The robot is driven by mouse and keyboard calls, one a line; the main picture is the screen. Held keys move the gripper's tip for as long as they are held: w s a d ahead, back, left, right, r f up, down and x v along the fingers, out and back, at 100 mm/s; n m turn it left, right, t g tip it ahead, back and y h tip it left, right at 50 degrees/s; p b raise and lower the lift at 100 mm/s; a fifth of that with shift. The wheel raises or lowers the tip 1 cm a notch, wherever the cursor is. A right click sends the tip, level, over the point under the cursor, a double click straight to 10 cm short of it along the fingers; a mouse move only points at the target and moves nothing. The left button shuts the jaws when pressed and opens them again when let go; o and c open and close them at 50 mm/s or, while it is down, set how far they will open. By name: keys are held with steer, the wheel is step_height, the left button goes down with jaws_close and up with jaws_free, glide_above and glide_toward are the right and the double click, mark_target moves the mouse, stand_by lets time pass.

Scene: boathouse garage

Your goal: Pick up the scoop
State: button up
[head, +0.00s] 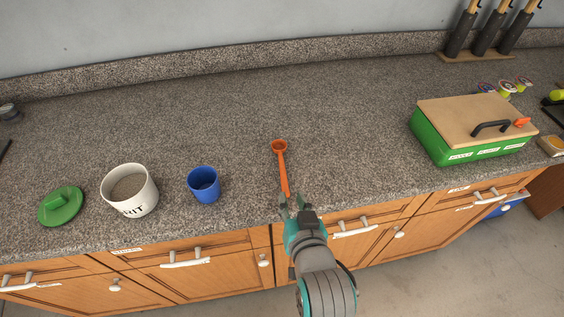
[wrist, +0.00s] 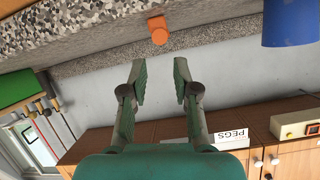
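The orange scoop (head: 282,168) lies on the speckled counter, its round bowl toward the wall and its handle toward the front edge. My gripper (head: 291,203) is at the counter's front edge, by the handle end. In the wrist view, my gripper (wrist: 159,72) has its two green fingers spread with nothing between them. The end of the scoop's handle (wrist: 158,30) shows beyond the fingertips, roughly centred on the gap. The rest of the scoop is hidden in that view.
A blue cup (head: 204,185) stands left of the scoop; it also shows in the wrist view (wrist: 290,24). Farther left are a white pot (head: 147,196) and a green lid (head: 61,206). A green box (head: 430,139) with a wooden lid stands right. Counter around the scoop is clear.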

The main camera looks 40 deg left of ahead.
mark_target(285, 181)
steer(key=x, duration=1)
steer(key=shift+f, duration=0.1)
steer(key=shift+s, duration=0.1)
jaws_close()
